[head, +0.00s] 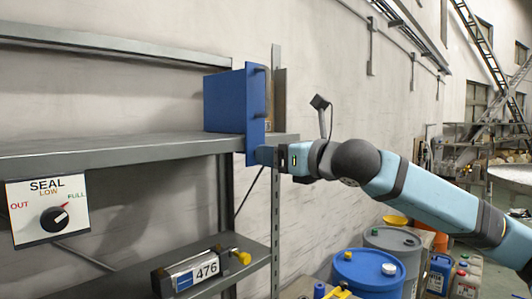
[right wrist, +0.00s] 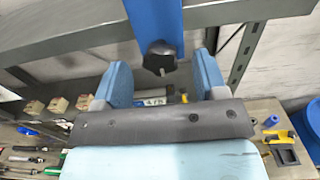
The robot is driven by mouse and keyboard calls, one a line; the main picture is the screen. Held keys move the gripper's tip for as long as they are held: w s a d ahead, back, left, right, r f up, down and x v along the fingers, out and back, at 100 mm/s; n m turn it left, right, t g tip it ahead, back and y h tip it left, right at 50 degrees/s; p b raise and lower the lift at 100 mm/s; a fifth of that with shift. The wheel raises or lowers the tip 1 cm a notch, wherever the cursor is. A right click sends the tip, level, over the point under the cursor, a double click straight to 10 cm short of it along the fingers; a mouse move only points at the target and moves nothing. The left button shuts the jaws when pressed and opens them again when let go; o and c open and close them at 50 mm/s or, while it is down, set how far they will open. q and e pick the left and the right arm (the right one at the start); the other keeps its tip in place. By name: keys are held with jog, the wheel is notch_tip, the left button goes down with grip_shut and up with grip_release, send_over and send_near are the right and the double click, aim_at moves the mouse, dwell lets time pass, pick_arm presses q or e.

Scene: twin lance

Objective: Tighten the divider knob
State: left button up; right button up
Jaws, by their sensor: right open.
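The blue divider (head: 256,95) is an upright blue plate at the end of the upper shelf, with its lower end reaching below the shelf edge. The black lobed divider knob (right wrist: 160,57) sits on the blue divider's lower end (right wrist: 153,18) in the right wrist view. My right gripper (head: 264,155) is at the lower end of the divider and hides the knob in the head view. In the right wrist view my right gripper (right wrist: 161,72) is open, with a blue finger on each side of the knob and a gap to both. My left gripper is not in view.
The grey upper shelf (head: 130,150) runs left of the divider. A SEAL dial panel (head: 48,208) hangs on its front edge. A lower shelf holds a device labelled 476 (head: 205,270). A blue drum (head: 368,272) and a grey drum (head: 392,240) stand below my right arm.

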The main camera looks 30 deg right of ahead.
jog(key=shift+x, duration=1.65)
jog(key=c, duration=0.9)
